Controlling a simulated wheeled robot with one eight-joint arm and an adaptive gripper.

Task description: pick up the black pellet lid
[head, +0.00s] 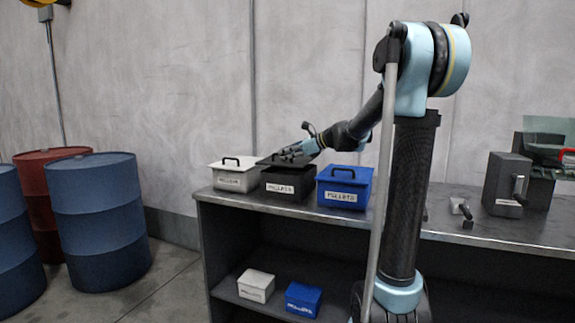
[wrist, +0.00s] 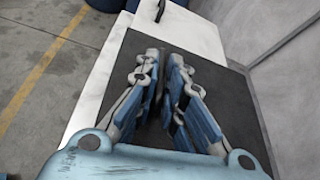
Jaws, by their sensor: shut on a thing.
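The black pellet lid (head: 284,160) is at the top of the black pellet box (head: 288,183), which stands on the workbench between a white and a blue box. It looks slightly tilted in the head view, and I cannot tell whether it still touches the box. In the wrist view the lid (wrist: 222,84) is a dark flat square under my fingers. My gripper (wrist: 163,62) is shut on the lid, with its fingers on either side of the lid's middle. The lid's handle is mostly hidden between the fingers. My gripper also shows in the head view (head: 296,153).
A white box (head: 234,180) with a black handle stands close on the left, and a blue box (head: 343,190) close on the right. Smaller white (head: 256,286) and blue (head: 303,299) boxes sit on the lower shelf. A concrete wall (head: 310,70) rises behind the bench (head: 420,225). Barrels (head: 97,220) stand left.

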